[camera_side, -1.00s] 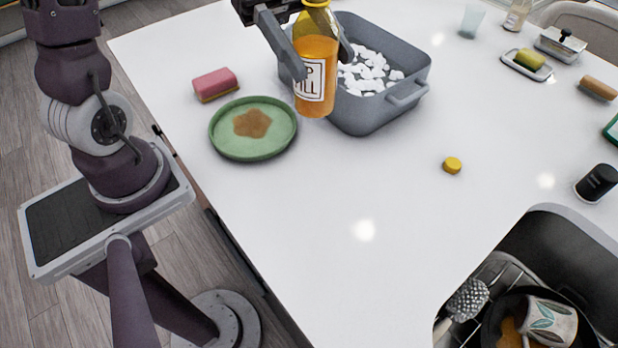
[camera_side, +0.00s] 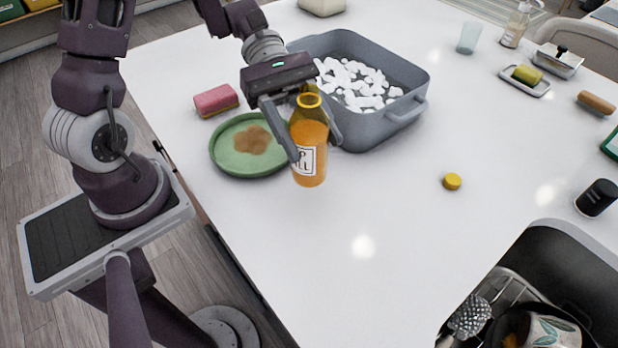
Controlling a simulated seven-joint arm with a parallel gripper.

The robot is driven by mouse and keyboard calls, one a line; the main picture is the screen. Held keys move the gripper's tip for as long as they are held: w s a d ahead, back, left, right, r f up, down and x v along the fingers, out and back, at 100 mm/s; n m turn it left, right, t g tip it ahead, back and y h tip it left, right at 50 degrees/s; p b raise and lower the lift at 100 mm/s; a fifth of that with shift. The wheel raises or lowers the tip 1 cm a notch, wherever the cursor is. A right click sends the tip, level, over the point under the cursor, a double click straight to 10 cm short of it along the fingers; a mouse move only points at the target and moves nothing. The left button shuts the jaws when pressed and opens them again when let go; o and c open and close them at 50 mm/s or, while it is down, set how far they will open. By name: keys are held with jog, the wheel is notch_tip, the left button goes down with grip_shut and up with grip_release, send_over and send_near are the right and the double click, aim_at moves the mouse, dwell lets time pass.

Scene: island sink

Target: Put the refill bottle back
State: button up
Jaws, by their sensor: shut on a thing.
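The refill bottle (camera_side: 310,143) is amber with orange liquid, a white label and an open-looking neck. It is upright in front of the grey tub, beside the green plate's right edge. My gripper (camera_side: 311,146) is shut on the bottle, one finger on each side of its body. The bottle's base looks at or close to the white counter; I cannot tell whether it touches. A small yellow cap (camera_side: 452,181) lies alone on the counter to the right.
The grey tub (camera_side: 408,112) with white chunks stands right behind the bottle. The green plate (camera_side: 228,168) with a brown patch is to the left, a pink sponge (camera_side: 216,100) behind it. The counter in front is clear up to the sink (camera_side: 560,262) at lower right.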

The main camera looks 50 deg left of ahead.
aim_at(318, 183)
notch_tip(318, 183, down, 7)
jog(key=shift+r, duration=0.2)
jog(key=shift+f, duration=0.1)
jog(key=o, duration=1.5)
jog(key=v, duration=1.2)
jog(key=s+r+m+t+y, duration=0.2)
jog(key=s+r+m+y, duration=0.1)
jog(key=s+m+y, duration=0.1)
jog(key=s+d+r+m+t+y, duration=0.1)
jog(key=s+r+m+t+y, duration=0.2)
jog(key=m, duration=0.3)
jog(key=s+r+m+t+y, duration=0.2)
jog(key=s+r+m+y, duration=0.3)
jog(key=m+y, duration=0.1)
jog(key=shift+s+d+r+t, duration=0.1)
jog(key=shift+s+d+t, duration=0.05)
jog(key=shift+d+t, duration=0.2)
